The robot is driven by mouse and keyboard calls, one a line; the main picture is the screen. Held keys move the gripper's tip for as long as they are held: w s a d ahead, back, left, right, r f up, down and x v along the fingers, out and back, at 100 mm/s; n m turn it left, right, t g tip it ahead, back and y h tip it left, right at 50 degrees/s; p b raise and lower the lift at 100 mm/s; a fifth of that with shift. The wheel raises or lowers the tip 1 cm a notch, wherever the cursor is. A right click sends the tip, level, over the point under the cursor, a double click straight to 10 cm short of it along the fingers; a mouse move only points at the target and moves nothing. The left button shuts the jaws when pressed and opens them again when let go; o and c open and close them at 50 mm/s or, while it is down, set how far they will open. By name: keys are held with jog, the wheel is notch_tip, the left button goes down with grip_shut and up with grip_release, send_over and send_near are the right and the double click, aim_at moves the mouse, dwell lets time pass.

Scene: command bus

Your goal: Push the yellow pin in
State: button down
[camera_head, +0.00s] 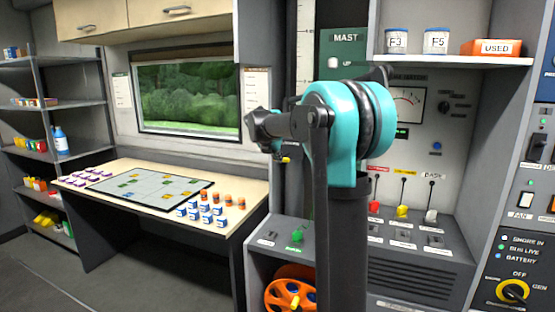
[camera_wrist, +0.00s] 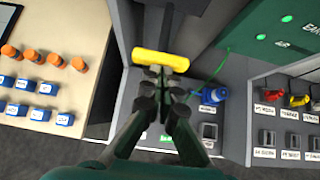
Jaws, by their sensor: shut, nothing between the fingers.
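The yellow pin (camera_wrist: 160,60) shows in the wrist view as a thick yellow bar lying crosswise just beyond my fingertips. In the head view a small yellow end (camera_head: 286,160) shows below my wrist, against the mast column; the rest is hidden by my arm. My gripper (camera_wrist: 160,73) is shut with nothing between its fingers. Its tips are at the near side of the pin in the wrist view; I cannot tell whether they touch it. How deep the pin sits is not clear.
A blue plug (camera_wrist: 213,96) and a green cable (camera_wrist: 222,65) are right of my fingers. The socket console (camera_head: 262,240) has a green plug (camera_head: 298,236). A table (camera_head: 245,190) with blue boxes and orange cylinders stands left. A shelf (camera_head: 455,61) hangs upper right.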

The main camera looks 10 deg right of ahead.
jog(key=w+d, duration=0.1)
jog(key=w, duration=0.1)
jog(key=w+d, duration=0.1)
jog(key=shift+w+d, duration=0.3)
jog(key=shift+w, duration=0.1)
